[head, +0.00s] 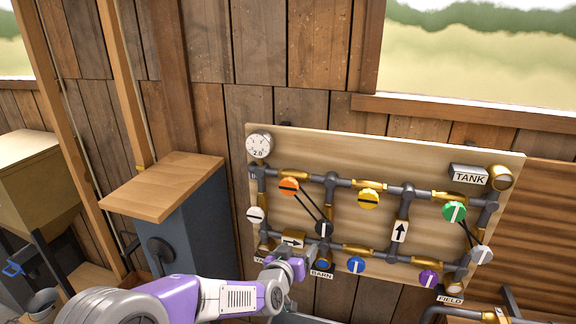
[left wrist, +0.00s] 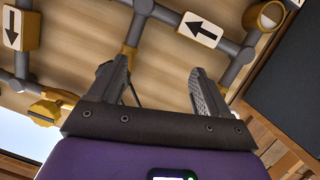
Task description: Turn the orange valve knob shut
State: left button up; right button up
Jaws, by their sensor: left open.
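The orange valve knob (head: 289,187) is on the upper left of the pipe board (head: 345,170), with a dark bar across its face lying nearly level. A thin dark rod runs from it down to a dark knob (head: 323,229) with a white mark. My left gripper (head: 298,264) is at the board's lower left, below the orange knob and apart from it. In the left wrist view its two fingers (left wrist: 160,85) are spread, with only board and pipe seen between them. The orange knob cannot be made out there. My right gripper is not in view.
Other knobs are close by: white (head: 255,214), yellow (head: 368,199), blue (head: 356,264), purple (head: 428,278) and green (head: 454,212). A round gauge (head: 259,144) is at the top left. A wood-topped cabinet (head: 163,187) stands left of the board. Pipes stick out from the board.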

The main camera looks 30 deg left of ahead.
aim_at(288, 188)
pick_arm(q)
jog(key=s+a+r+t+y+p, duration=0.1)
jog(key=a+r, duration=0.1)
jog(key=r, duration=0.6)
jog(key=s+a+r+t+y+p, duration=0.1)
jog(key=a+r+t+y, duration=0.1)
jog(key=r, duration=0.6)
jog(key=shift+n, duration=0.4)
jog(key=p+x, duration=0.1)
jog(key=x, duration=0.6)
jog(key=shift+w+d+f+p, duration=0.15)
jog(key=shift+w+f+p, duration=0.05)
jog(key=shift+p, duration=0.2)
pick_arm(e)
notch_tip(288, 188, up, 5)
pick_arm(q)
jog(key=c, duration=1)
jog(key=shift+h, duration=0.4)
